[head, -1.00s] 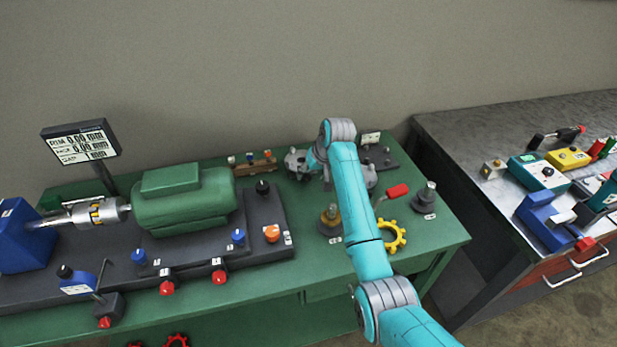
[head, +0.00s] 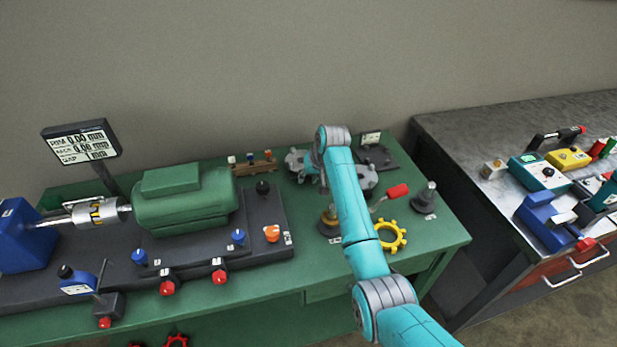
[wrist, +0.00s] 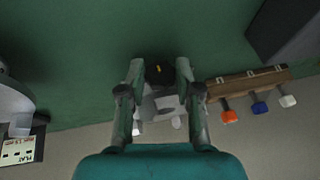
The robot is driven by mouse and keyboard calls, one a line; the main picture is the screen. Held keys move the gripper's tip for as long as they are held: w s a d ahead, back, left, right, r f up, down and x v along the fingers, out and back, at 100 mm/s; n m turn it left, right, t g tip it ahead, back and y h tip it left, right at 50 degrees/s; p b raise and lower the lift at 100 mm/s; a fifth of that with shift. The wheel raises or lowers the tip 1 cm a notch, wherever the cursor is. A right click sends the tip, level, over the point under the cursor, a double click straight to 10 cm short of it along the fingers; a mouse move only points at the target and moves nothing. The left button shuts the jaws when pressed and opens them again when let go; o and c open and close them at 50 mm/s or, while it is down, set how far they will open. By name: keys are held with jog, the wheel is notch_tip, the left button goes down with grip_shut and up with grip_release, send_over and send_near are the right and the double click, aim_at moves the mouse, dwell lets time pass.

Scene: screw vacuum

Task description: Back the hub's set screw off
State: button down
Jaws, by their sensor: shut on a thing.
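The silver hub (head: 82,215) with black and yellow marks sits on the shaft between the blue block and the green motor. Its set screw is too small to make out. In the wrist view my gripper (wrist: 160,88) is shut on a small dark piece with a yellow mark (wrist: 158,73). A pale grey fixture shows just beyond it between the fingers. I cannot tell what tool the dark piece belongs to.
A wooden rack (head: 256,167) with orange, blue and white knobs stands beside the gripper, also in the wrist view (wrist: 248,85). The green motor (head: 185,200), readout screen (head: 80,140), yellow gear ring (head: 391,236) and red-handled crank (head: 397,191) stand on the bench.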

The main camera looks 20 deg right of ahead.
jog(key=h, duration=0.2)
jog(key=shift+a+n+h, duration=0.3)
jog(key=shift+h, duration=0.9)
jog(key=c, duration=0.8)
grip_release()
jog(key=shift+r, duration=0.1)
jog(key=v, duration=1.1)
jog(key=shift+s+a+r, duration=0.15)
jog(key=shift+r, duration=0.2)
jog(key=shift+o, duration=0.2)
